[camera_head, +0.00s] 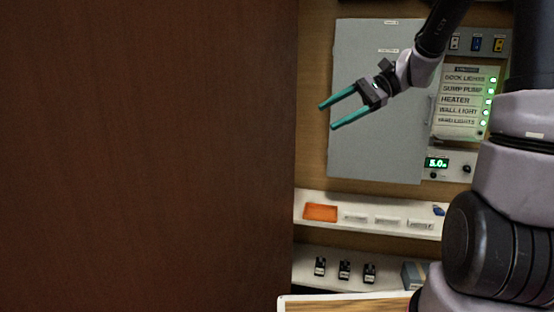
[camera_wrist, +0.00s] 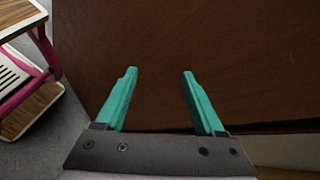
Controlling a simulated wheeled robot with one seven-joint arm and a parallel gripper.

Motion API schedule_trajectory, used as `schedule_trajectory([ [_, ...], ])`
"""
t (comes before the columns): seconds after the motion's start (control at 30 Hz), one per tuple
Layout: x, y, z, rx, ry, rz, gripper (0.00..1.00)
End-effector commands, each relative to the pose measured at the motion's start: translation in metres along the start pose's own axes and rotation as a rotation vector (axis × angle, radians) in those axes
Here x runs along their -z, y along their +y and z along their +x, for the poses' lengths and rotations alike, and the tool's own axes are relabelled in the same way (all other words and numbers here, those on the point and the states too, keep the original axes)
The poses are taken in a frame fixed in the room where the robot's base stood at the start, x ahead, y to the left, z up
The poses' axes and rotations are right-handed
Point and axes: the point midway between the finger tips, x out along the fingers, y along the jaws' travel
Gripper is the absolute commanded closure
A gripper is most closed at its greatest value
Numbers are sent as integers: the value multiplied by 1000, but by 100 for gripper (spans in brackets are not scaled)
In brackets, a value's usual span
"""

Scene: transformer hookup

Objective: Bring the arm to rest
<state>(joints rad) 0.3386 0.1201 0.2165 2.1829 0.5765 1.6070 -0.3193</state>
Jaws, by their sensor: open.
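My gripper (camera_head: 326,116) is open and empty, with two teal fingers. In the head view it is raised in front of a grey panel door (camera_head: 372,160) and points left toward a large brown wooden surface (camera_head: 150,160). In the wrist view my gripper (camera_wrist: 156,74) has its fingers apart with nothing between them, and the brown surface fills most of the view beyond them. I cannot tell how far the fingertips are from that surface.
A lit label panel (camera_head: 461,100) and a 5.0 display (camera_head: 437,163) are at right. A shelf below holds an orange tray (camera_head: 320,212); a lower shelf holds small black devices (camera_head: 344,270). A pink-framed cart (camera_wrist: 42,82) stands at left in the wrist view.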

Motion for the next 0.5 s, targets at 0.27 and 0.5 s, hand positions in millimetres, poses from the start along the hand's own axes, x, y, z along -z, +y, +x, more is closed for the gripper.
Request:
schedule_trajectory([
  [0.27, -48, 66, -25, -272, 417, -297, 29],
  [0.5, -74, 102, -70, -373, 764, -559, 29],
])
